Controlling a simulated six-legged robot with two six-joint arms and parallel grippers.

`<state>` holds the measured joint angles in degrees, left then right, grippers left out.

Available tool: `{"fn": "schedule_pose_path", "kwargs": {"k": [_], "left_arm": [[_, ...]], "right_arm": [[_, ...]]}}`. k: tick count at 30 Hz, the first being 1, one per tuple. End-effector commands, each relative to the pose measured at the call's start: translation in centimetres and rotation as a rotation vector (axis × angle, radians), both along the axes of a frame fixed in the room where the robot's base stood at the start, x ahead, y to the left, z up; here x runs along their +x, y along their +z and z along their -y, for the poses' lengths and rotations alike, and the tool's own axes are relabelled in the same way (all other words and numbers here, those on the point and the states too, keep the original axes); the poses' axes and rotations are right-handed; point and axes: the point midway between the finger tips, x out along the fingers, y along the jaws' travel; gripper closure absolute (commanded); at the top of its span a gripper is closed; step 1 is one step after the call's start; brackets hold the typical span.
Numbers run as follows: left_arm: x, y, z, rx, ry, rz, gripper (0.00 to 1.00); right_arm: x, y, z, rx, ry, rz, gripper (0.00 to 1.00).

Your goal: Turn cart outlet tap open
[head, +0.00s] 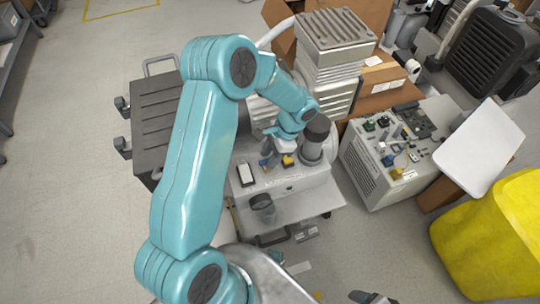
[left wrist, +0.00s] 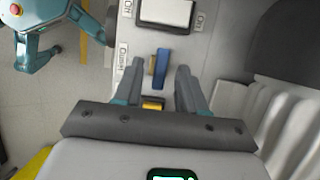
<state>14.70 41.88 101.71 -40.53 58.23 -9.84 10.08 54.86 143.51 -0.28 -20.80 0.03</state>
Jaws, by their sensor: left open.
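The cart outlet tap has a blue lever (head: 265,162) on the light panel of the compressor cart (head: 300,200). In the left wrist view the blue lever (left wrist: 161,65) stands beside a partly hidden label, with a yellow part (left wrist: 153,103) nearer the gripper. My left gripper (head: 273,147) is over the panel, by the tap. In the left wrist view its two fingers (left wrist: 159,78) are apart, and the blue lever shows between them. I cannot tell whether a finger touches it.
A white rocker switch (left wrist: 166,14) marked Off and On is beyond the tap. A dark-topped cylinder (head: 316,138) stands close to the right of my gripper. An open electronics unit (head: 375,165) and a yellow bin (head: 490,240) are at the right. Floor at the left is clear.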

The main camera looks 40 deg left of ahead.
Motion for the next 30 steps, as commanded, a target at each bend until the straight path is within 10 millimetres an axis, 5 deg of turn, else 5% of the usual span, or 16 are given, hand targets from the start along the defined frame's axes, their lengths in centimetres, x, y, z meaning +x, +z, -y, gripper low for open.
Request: {"fn": "schedule_pose_path", "kwargs": {"k": [7, 11, 12, 30], "left_arm": [[0.01, -0.08, -0.02, 0.000, 0.000, 0.001, 0.60], [0.01, -0.07, -0.01, 0.000, 0.000, 0.001, 0.99], [0.01, -0.06, 0.00, 0.000, 0.000, 0.001, 1.00], [0.17, -0.06, -0.22, 0.001, 0.180, 0.004, 1.00]], "right_arm": [[0.00, 0.00, 0.00, 0.000, 0.000, 0.000, 0.25], [0.01, 0.00, 0.00, 0.000, 0.000, 0.000, 0.25], [0.01, 0.00, 0.00, 0.000, 0.000, 0.000, 0.25], [0.00, -0.27, 0.00, 0.000, 0.000, 0.000, 0.25]]}}
